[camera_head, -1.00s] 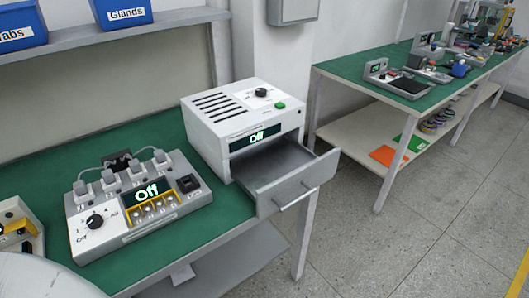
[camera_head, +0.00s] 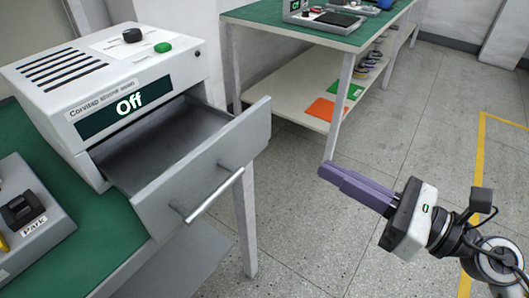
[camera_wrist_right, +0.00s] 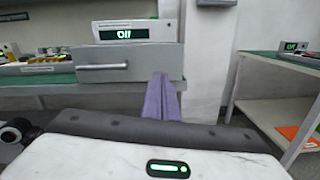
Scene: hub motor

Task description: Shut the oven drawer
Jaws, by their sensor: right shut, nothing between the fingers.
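The white oven (camera_head: 110,75) stands on a green bench, and its display reads "Off". Its grey drawer (camera_head: 205,170) is pulled out, with the inside showing and a bar handle (camera_head: 205,195) on its front. In the right wrist view the drawer front (camera_wrist_right: 125,65) faces me, below the oven's display (camera_wrist_right: 122,34). My right gripper (camera_head: 327,172) has purple fingers, shut and empty. It is in the air to the right of the drawer, apart from it, pointing left. Its fingers also show in the right wrist view (camera_wrist_right: 161,88), below the drawer's right end. My left gripper is not in view.
A grey control box (camera_head: 30,215) sits on the bench (camera_head: 115,235) left of the oven. A second green-topped table (camera_head: 295,30) stands behind, with an orange sheet (camera_head: 325,110) on its lower shelf. The floor around my right arm is clear.

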